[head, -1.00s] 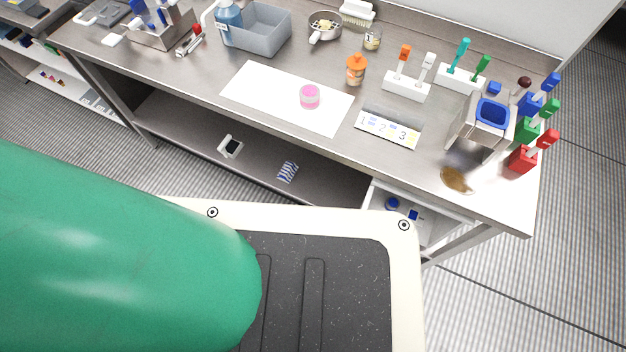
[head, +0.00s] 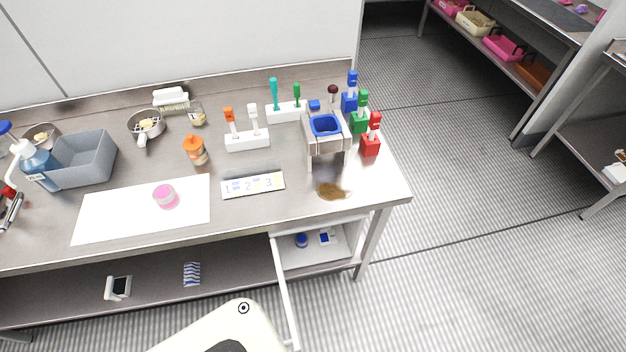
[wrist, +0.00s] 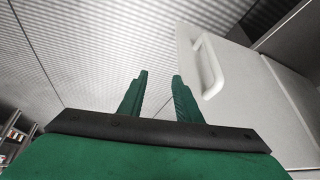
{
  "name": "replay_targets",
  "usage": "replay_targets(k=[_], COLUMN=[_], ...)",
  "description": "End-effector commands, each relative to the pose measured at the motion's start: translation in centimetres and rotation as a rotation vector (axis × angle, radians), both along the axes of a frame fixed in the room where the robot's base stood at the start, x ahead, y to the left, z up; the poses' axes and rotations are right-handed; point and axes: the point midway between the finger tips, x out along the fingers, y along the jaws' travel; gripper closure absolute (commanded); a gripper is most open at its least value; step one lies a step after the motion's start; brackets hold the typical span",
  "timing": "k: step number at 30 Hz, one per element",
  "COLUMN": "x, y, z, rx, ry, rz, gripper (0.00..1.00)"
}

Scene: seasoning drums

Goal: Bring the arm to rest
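My gripper (wrist: 158,80) shows in the wrist view. Its two green fingers stand apart with nothing between them. Beyond them is ribbed grey floor, and a white panel with a handle (wrist: 209,66) is to the right. My gripper and arm are not in the head view now. Only part of my pale base shows at the bottom there.
A steel bench (head: 235,208) holds a white sheet (head: 105,215), a pink-lidded jar (head: 164,195), an orange-topped bottle (head: 195,150), a grey bin (head: 85,160), a numbered strip (head: 253,185) and a hopper device (head: 326,140). A drawer (head: 318,255) below sticks out. Floor to the right is clear.

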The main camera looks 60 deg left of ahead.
Motion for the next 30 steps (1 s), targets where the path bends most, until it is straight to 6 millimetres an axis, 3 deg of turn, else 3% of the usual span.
replay_targets(k=[5, 9, 15, 18, 22, 30], x=[4.4, 8.0, 11.1, 11.6, 11.9, 12.0], y=[-2.6, -5.3, -9.1, -10.3, -11.0, -11.0], z=[6.0, 13.1, 22.6, 25.5, 27.3, 27.5], rx=[0.043, 0.031, -0.044, -0.076, -0.097, -0.101], ry=[-0.219, -0.445, -0.714, -0.789, -0.837, -0.842], rz=[0.061, 0.095, 0.113, 0.113, 0.112, 0.113], gripper=[0.69, 0.69, 0.69, 0.69, 0.69, 0.69])
